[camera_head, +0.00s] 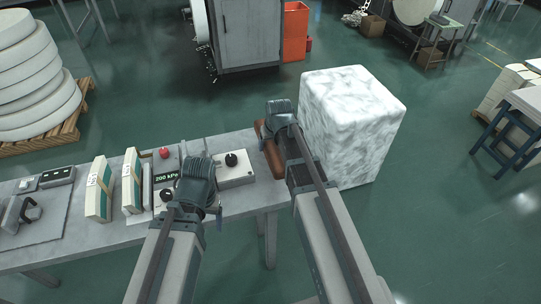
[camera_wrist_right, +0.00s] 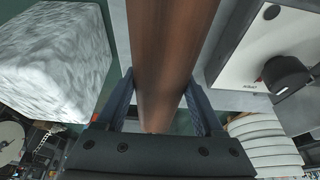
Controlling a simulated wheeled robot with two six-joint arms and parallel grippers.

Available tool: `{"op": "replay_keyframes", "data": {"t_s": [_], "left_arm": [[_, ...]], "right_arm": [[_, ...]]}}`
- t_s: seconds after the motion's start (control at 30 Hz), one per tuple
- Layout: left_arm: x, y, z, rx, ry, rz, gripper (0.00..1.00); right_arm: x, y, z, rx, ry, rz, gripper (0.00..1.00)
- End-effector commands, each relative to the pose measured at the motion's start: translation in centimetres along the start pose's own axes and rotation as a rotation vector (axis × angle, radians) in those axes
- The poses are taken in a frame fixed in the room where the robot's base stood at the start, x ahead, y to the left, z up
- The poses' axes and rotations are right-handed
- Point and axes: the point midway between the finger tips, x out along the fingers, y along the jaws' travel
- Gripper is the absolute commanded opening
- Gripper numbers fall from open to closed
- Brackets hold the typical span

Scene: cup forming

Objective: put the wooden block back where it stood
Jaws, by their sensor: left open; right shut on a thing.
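The wooden block (camera_head: 271,150) is a long reddish-brown piece at the right end of the grey table. My right gripper (camera_head: 284,122) is over it and partly hides it in the head view. In the right wrist view the wooden block (camera_wrist_right: 168,60) runs between the two fingers of my right gripper (camera_wrist_right: 165,105), which is shut on it. Whether the block touches the table I cannot tell. My left gripper (camera_head: 208,200) is open above the table, left of the block; its fingertips are mostly hidden by its own body.
A white control box with a black knob (camera_head: 237,172) stands just left of the block. A large marbled white bale (camera_head: 350,120) stands close on the right. A gauge panel (camera_head: 168,172), upright cartons (camera_head: 99,190) and a grey plate with a tool (camera_head: 40,225) are further left on the table (camera_head: 120,236).

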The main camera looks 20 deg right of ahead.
Motion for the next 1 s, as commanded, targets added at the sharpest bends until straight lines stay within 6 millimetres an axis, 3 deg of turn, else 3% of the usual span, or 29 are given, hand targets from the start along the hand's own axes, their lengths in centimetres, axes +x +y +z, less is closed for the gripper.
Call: {"op": "replay_keyframes", "data": {"t_s": [0.4,0.87,0.9,1.0], "left_arm": [[3.7,0.3,-0.2,0.0,0.0,0.0,0.77],[4.1,0.4,-0.2,0.0,0.0,0.0,0.77],[3.9,0.4,-0.2,0.0,0.0,0.0,0.77],[3.9,0.4,-0.2,0.0,0.0,0.0,0.77]], "right_arm": [[3.5,0.0,1.3,0.0,0.001,0.0,0.0],[3.8,0.0,1.4,0.0,0.001,0.0,0.0],[3.7,0.0,1.4,0.0,0.0,0.0,0.77],[3.6,0.0,1.4,0.0,0.0,0.0,0.95]]}}
